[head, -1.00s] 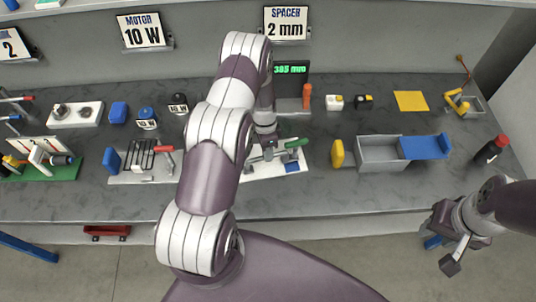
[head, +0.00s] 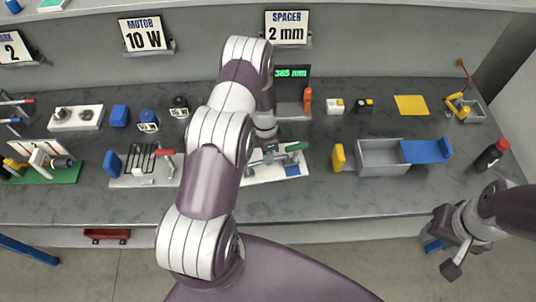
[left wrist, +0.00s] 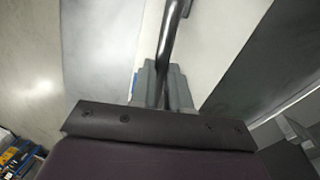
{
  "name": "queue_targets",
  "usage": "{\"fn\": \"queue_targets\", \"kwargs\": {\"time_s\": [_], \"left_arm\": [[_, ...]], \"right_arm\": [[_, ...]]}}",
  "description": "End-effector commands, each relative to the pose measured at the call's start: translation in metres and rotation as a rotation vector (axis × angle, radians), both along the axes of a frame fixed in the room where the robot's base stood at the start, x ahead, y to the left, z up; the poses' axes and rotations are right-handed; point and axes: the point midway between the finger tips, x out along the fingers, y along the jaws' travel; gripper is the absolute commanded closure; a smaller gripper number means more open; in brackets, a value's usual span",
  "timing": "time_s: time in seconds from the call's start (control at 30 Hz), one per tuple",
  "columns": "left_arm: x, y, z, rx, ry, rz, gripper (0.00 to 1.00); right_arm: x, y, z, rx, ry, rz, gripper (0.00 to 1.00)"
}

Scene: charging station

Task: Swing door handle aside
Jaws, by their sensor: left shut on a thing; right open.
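My left arm reaches over the bench in the head view. In the left wrist view, my left gripper (left wrist: 163,90) is shut on a curved dark metal bar (left wrist: 170,45), which runs up out of the fingers. I cannot tell for sure whether this bar is the door handle, and its grasped end is hidden. My right gripper (head: 447,252) is open and empty in front of the bench at the right.
Left of my arm is a board with a wire rack and red-handled lever (head: 165,155). To the right are a yellow block (head: 338,157), a grey bin (head: 382,168) with a blue part, and a dark red-capped bottle (head: 491,155). The front bench strip is mostly clear.

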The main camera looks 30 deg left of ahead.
Motion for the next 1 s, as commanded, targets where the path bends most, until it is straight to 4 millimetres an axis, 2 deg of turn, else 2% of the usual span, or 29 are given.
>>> {"fn": "queue_targets", "kwargs": {"time_s": [0.2,0.23,0.3,0.67,0.77,1.0], "left_arm": [[0.000,0.000,0.000,0.000,0.000,0.000,1.00],[0.000,0.000,0.000,0.000,0.000,0.000,0.81],[0.000,0.000,0.000,0.000,0.000,0.000,0.58],[0.002,0.001,0.004,0.001,-0.002,0.000,0.58],[0.004,0.003,0.019,0.001,-0.005,0.001,0.58],[0.013,0.012,0.082,0.001,-0.006,0.000,0.58]], "right_arm": [[0.000,0.000,0.000,0.000,0.000,0.000,0.57],[0.000,0.000,0.000,0.000,0.000,0.000,0.57],[0.000,0.000,0.000,0.000,0.000,0.000,0.57],[0.000,0.000,-0.003,0.000,0.000,0.000,0.57],[0.000,0.000,-0.010,0.000,0.000,0.000,0.57],[0.000,0.000,-0.031,0.000,0.000,0.000,0.57]]}}
